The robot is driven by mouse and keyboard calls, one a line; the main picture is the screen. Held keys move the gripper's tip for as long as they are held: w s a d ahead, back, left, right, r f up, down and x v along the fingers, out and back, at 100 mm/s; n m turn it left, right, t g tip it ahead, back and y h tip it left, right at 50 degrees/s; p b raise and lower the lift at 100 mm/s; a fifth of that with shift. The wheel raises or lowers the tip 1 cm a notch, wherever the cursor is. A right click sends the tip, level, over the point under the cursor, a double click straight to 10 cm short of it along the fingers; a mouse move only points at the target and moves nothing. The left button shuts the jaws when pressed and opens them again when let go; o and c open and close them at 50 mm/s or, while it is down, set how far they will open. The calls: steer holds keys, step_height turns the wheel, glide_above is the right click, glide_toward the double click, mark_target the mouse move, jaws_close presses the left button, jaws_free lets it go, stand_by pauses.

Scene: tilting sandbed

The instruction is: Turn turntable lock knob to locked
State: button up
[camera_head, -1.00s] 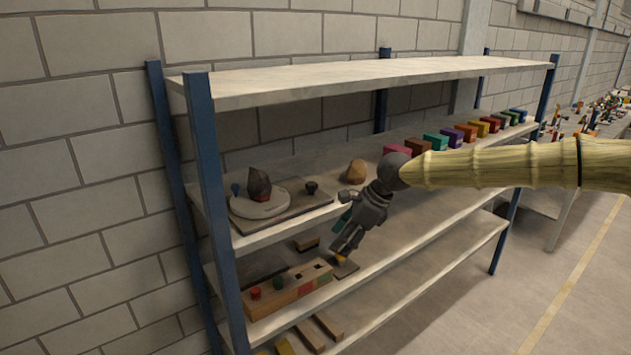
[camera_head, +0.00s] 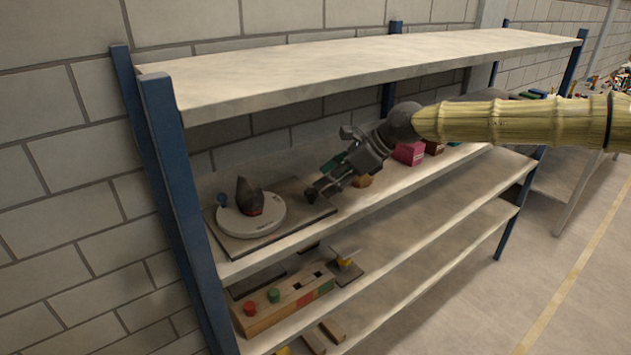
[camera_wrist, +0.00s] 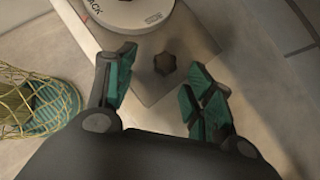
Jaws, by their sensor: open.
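The turntable (camera_head: 262,225), a pale round disc on a flat dark base plate (camera_head: 225,243), sits on the upper open shelf with a dark pointed rock (camera_head: 249,197) on it. A dark lobed knob (camera_wrist: 165,64) stands on the plate beside the disc; in the head view it (camera_head: 310,196) is close under my fingertips. My gripper (camera_head: 323,184) is open. In the wrist view the knob shows between the teal fingertips, and contact cannot be made out. Lettering and a red mark show on the disc's rim (camera_wrist: 92,12).
The top shelf board (camera_head: 350,65) is above my gripper, with a blue post (camera_head: 170,190) at the left. A brown block and coloured boxes (camera_head: 409,152) stand to the right. A peg block (camera_head: 285,305) lies on the shelf below. Yellow netting (camera_wrist: 40,100) shows at the left in the wrist view.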

mark_target(313, 191)
steer(key=shift+s+a+f+p, duration=0.15)
steer(key=shift+s+a+p, duration=0.2)
steer(key=shift+a, duration=0.15)
steer(key=shift+s+a+f+p, duration=0.2)
steer(key=shift+s+a, duration=0.1)
steer(key=shift+a, duration=0.15)
steer(key=w+f, duration=0.1)
steer(key=w+a+f, duration=0.1)
steer(key=w, duration=0.1)
steer(key=w+f, duration=0.1)
steer(key=f, duration=0.1)
steer(key=shift+w+a+p, duration=0.15)
steer(key=shift+a+p, duration=0.15)
steer(key=shift+p, duration=0.1)
steer(key=shift+w+f, duration=0.2)
steer(key=shift+w, duration=0.05)
steer(key=shift+s+r, duration=0.25)
steer(key=shift+s, duration=0.2)
steer(key=shift+s+r, duration=0.5)
steer(key=shift+s, duration=0.35)
steer(key=shift+c, duration=1.4)
steer(key=c, duration=0.3)
steer(key=shift+w+f, duration=0.35)
steer(key=shift+w, duration=0.05)
steer(key=c, duration=0.4)
steer(key=shift+w+f, duration=0.15)
steer(key=shift+w, duration=0.05)
steer(key=shift+s, duration=0.2)
